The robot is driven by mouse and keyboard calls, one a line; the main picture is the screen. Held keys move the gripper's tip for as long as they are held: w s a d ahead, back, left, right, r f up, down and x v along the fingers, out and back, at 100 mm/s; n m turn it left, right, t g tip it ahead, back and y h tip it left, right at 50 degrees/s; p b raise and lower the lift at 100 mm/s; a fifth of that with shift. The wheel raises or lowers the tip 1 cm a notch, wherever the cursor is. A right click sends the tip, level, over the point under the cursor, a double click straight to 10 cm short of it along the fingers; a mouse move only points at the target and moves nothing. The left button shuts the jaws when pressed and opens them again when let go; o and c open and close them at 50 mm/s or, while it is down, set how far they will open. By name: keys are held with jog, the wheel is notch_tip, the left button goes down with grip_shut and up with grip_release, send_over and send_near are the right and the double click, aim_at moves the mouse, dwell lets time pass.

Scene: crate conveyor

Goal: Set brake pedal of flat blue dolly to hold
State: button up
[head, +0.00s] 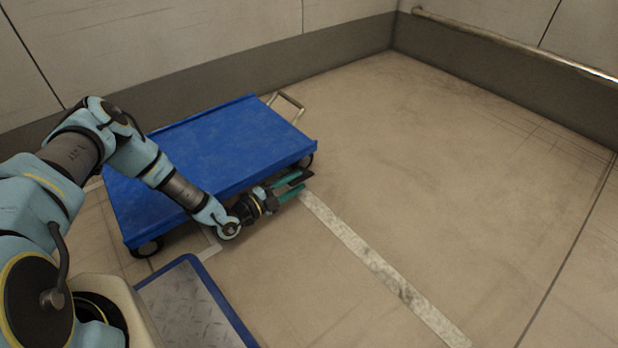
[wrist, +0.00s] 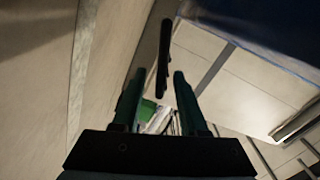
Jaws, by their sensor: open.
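The flat blue dolly (head: 210,145) stands on the floor with its deck level and its silver handle (head: 287,105) at the back. My gripper (head: 298,181) is low beside the dolly's near right side, close to its right front corner. In the wrist view my gripper (wrist: 158,76) is open with nothing held between the fingers. A narrow black bar (wrist: 164,55), which looks like the brake pedal, lies just beyond and between the fingertips. I cannot tell whether it is touched or whether it is up or down.
A blue-edged grey plate (head: 190,310) lies in front of the dolly. A worn pale floor stripe (head: 375,260) runs from beside my gripper to the lower right. A rail (head: 520,50) runs along the right wall. The floor to the right is clear.

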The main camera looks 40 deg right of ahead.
aim_at(313, 172)
jog(key=shift+s+d+b, duration=0.15)
jog(key=shift+d+b, duration=0.75)
jog(key=shift+d, duration=1.9)
jog(key=shift+c, duration=0.3)
grip_shut()
